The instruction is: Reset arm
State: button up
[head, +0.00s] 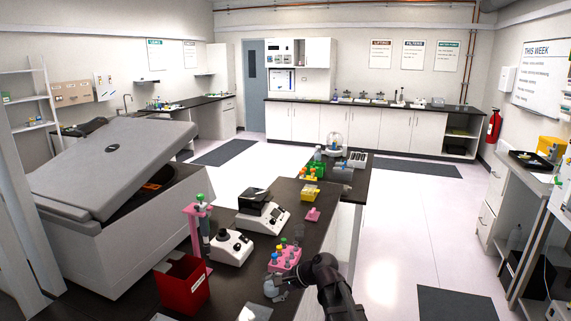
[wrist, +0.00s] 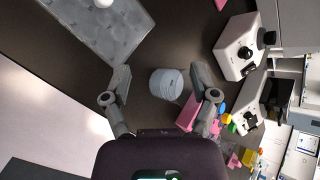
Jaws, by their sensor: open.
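My gripper (wrist: 162,85) is open in the wrist view, with one finger on each side of a grey round-topped object (wrist: 167,83). The object is between the fingers, with dark bench showing beside it; I cannot tell whether a finger touches it. In the head view my dark arm reaches in from the bottom, and the fingertips are too small there to make out clearly. The pink rack (head: 285,259) with several coloured caps stands on the bench just beyond the arm's end. Its pink side also shows beside the right finger in the wrist view (wrist: 188,113).
A red bin (head: 183,286) stands left of the arm. White devices (head: 231,248) and a pink stand (head: 197,212) are farther along the dark bench. A large grey machine (head: 110,225) with a raised lid fills the left.

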jog(key=s+d+f+n+g+h, duration=0.1)
jog(key=s+d+f+n+h, duration=0.2)
jog(key=d, duration=0.7)
jog(key=s+d+f+n+g+h, duration=0.1)
jog(key=s+d+f+n+h, duration=0.3)
jog(key=s+d, duration=0.6)
jog(key=s+n+h, duration=0.1)
jog(key=n+h, duration=0.1)
jog(key=n, duration=0.1)
jog(key=shift+s+d+g+h, duration=0.3)
jog(key=shift+s+g+h, duration=0.1)
